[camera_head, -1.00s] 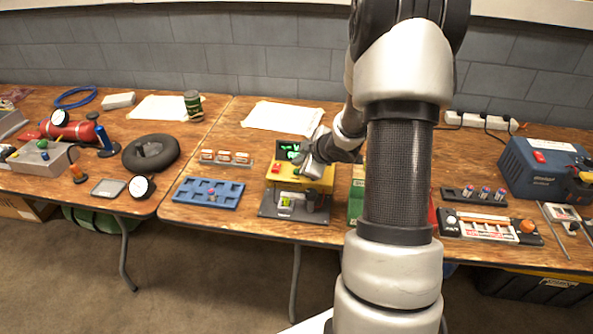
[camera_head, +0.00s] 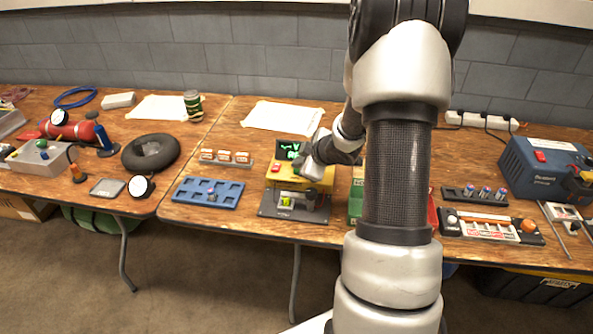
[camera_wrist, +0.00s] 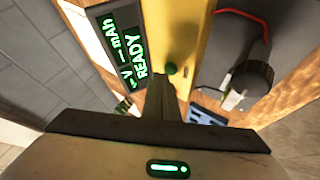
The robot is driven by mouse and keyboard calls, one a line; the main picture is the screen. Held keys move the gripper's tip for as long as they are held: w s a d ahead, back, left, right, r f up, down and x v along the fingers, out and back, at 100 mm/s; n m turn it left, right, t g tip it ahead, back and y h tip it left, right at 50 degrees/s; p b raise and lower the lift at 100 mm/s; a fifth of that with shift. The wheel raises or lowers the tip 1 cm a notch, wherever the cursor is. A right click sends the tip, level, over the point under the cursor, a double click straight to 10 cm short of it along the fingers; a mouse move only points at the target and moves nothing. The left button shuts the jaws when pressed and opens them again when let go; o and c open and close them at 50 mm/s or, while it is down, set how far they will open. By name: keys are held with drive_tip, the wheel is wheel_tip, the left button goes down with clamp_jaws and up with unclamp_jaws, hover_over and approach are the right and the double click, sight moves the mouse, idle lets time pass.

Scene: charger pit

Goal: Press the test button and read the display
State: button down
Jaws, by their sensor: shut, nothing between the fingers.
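The yellow tester (camera_head: 316,184) stands on the middle table on a dark base. Its dark display (camera_wrist: 118,42) shows green text in the wrist view: dashes by "V" and "mAh", and "READY". The display also shows at the tester's back in the head view (camera_head: 288,150). A small green button (camera_wrist: 171,69) sits on the yellow top. My gripper (camera_wrist: 162,80) is shut and empty, its fingertips right by this button; I cannot tell whether they touch it. In the head view my gripper (camera_head: 306,168) is over the tester's top and hides part of it.
A dark cylindrical part (camera_wrist: 251,78) with a red cable stands beside the yellow body. A blue tray (camera_head: 208,191) lies left of the tester, with small labelled cells (camera_head: 226,157) in a rack behind it. White paper (camera_head: 283,115) lies behind. A green box (camera_head: 356,200) stands to the right.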

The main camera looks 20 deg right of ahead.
drive_tip(key=shift+f+b, duration=0.3)
drive_tip(key=shift+f, duration=0.1)
idle(0.4)
idle(0.4)
drive_tip(key=shift+r+p, duration=0.8)
drive_tip(key=shift+p, duration=0.1)
drive_tip(key=shift+r, duration=0.1)
wheel_tip(320, 180, up, 5)
drive_tip(key=p, duration=0.5)
